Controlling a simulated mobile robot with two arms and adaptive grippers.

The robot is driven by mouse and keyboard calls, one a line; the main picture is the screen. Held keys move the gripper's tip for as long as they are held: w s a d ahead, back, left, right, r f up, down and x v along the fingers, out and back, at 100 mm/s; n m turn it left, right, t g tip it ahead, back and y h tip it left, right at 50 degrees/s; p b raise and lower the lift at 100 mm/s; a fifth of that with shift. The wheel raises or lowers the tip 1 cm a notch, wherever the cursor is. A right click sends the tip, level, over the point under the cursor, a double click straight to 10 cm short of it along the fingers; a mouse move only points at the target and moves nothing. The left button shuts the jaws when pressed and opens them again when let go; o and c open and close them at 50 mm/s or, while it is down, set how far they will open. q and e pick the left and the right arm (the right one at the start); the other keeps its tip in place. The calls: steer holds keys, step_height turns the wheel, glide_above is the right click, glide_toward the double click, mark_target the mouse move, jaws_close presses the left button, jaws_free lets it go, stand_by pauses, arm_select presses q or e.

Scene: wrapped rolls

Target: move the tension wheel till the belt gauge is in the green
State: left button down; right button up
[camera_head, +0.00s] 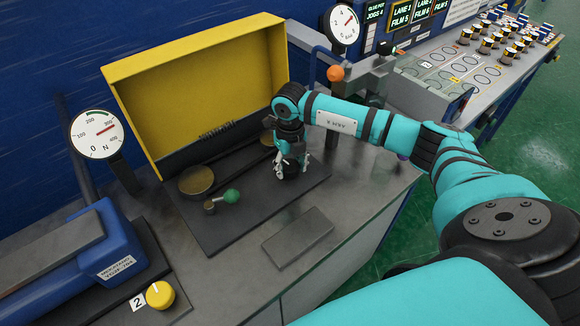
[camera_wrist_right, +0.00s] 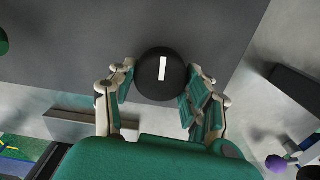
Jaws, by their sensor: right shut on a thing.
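The tension wheel appears to be a black round knob (camera_head: 290,169) on the dark plate in front of the open yellow cover. In the right wrist view the knob (camera_wrist_right: 161,74) shows a white line pointing nearly straight up. My right gripper (camera_head: 292,163) is shut around it, with fingers on both sides. The belt gauge appears to be the white dial marked N (camera_head: 96,134) at the left. Its red needle points right and slightly up, towards the 300 mark; a green band lies along the top, near 200, apart from the needle. My left gripper is not in view.
A green-knobbed crank (camera_head: 231,196) and brass discs (camera_head: 196,180) lie left of the wheel. A yellow knob (camera_head: 160,295) is at the front left. The yellow cover (camera_head: 200,80) stands behind. A second dial (camera_head: 343,23) and an orange ball (camera_head: 335,74) stand at the back.

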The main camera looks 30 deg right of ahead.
steer(key=n+b, duration=0.3)
steer(key=n, duration=0.1)
steer(key=shift+f+b, duration=0.15)
steer(key=shift+b, duration=0.15)
steer(key=n+b, duration=0.4)
steer(key=n, duration=0.1)
steer(key=shift+w+d+n, duration=0.1)
steer(key=shift+d+n, duration=0.05)
steer(key=shift+n, duration=0.15)
steer(key=n+b, duration=0.3)
steer(key=n, duration=0.1)
steer(key=shift+n, duration=0.3)
steer(key=shift+w+r+n+b, duration=0.15)
steer(key=shift+n+b, duration=0.35)
steer(key=shift+n, duration=0.65)
steer(key=shift+s+r+n+b, duration=0.1)
steer(key=shift+n+b, duration=0.4)
steer(key=shift+n, duration=0.65)
steer(key=shift+w, duration=0.1)
steer(key=o, duration=1.2)
